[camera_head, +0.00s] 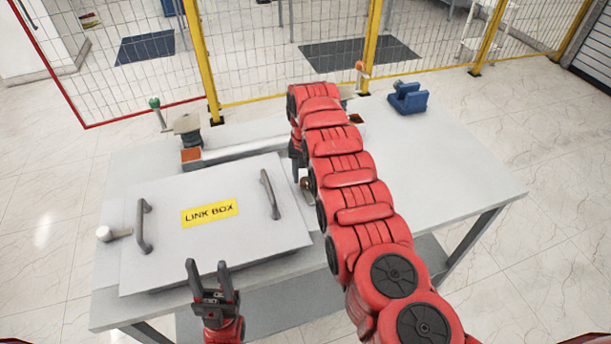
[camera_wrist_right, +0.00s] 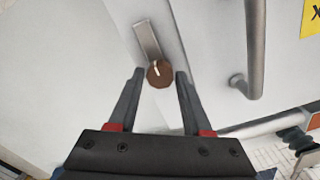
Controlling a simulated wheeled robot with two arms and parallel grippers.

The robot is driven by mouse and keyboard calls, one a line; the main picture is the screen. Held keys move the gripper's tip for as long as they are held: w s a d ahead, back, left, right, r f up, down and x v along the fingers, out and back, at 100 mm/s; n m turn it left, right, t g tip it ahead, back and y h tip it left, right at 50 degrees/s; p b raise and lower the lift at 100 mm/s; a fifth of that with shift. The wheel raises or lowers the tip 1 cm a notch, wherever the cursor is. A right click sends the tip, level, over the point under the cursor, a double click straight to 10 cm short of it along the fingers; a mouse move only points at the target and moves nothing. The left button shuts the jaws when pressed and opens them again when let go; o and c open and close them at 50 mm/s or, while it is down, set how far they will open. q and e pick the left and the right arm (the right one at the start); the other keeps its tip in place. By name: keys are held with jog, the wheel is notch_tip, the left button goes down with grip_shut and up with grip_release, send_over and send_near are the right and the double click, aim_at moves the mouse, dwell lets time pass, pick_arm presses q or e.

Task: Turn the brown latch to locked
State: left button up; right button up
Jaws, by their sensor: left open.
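The brown latch (camera_wrist_right: 160,74) is a round brown knob with a pale line, beside a silver strip on the side of the link box. In the head view the brown latch (camera_head: 306,184) shows at the box's right side, partly hidden by my right arm. My right gripper (camera_wrist_right: 160,75) is open, with one finger on each side of the knob; small gaps seem to show, but contact is hard to judge. In the head view my right gripper (camera_head: 297,172) is partly hidden. My left gripper (camera_head: 209,268) is open and empty in front of the box.
The grey link box (camera_head: 165,250) has a yellow label (camera_head: 209,213) and two bar handles. A white knob (camera_head: 104,233) is on its left side. A blue object (camera_head: 408,98) stands on the table's (camera_head: 455,165) far right. The table's right part is mostly clear.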

grip_shut()
